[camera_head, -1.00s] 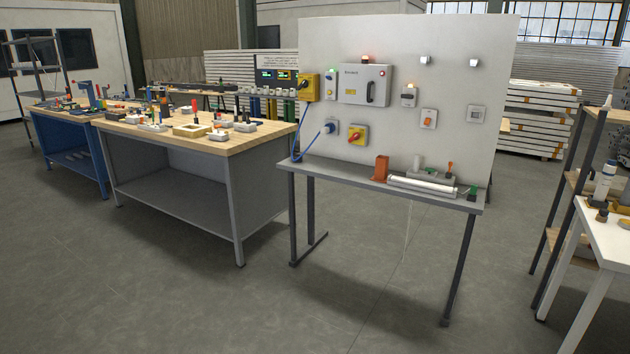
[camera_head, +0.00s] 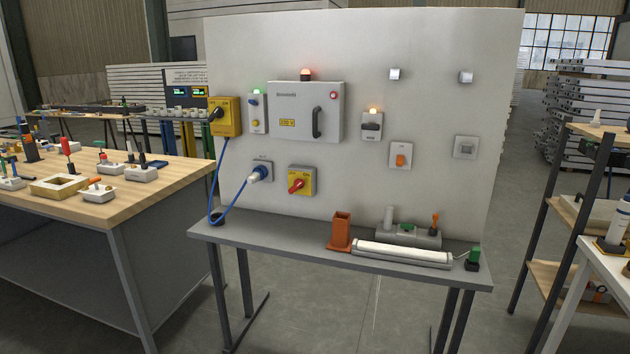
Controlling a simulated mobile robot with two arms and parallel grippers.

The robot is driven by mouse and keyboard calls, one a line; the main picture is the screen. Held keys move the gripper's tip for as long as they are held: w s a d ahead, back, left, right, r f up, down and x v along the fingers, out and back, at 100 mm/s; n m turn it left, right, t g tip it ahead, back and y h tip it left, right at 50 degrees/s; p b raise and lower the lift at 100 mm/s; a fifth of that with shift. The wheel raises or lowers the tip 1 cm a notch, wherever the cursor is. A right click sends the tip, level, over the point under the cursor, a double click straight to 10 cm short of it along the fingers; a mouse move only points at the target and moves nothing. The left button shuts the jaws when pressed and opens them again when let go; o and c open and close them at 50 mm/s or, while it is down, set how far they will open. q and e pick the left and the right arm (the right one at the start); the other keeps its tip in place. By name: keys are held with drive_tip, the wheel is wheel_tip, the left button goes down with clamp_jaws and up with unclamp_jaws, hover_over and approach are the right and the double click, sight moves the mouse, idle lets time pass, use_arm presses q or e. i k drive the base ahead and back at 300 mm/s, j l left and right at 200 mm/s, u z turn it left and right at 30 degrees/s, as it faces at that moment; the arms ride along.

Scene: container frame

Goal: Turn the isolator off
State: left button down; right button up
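Two yellow switch units on the upright white panel (camera_head: 370,70) could be the isolator; I cannot tell which is meant. One is a square yellow plate with a red rotary knob (camera_head: 296,186), low on the panel. Its knob looks slanted toward the upper right, with small lettering above it. The other is a yellow box with a black handle (camera_head: 216,114) at the panel's left edge. Its handle slants up to the right and covers part of the lettering. The exact settings are too small to read. Neither of my grippers is in view.
A grey bench shelf (camera_head: 290,240) juts out under the panel, holding an orange holder (camera_head: 340,232) and a white tube (camera_head: 402,254). A blue cable (camera_head: 222,180) hangs at left. A wooden-topped workbench (camera_head: 150,190) stands left, a white table (camera_head: 603,262) right. Open floor lies between.

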sight(298, 184)
drive_tip(key=i+j+z, duration=0.6)
drive_tip(key=i+z, duration=0.15)
drive_tip(key=i, duration=0.15)
drive_tip(key=i+j+z, duration=0.35)
drive_tip(key=i+j, duration=0.05)
drive_tip(key=j, duration=0.1)
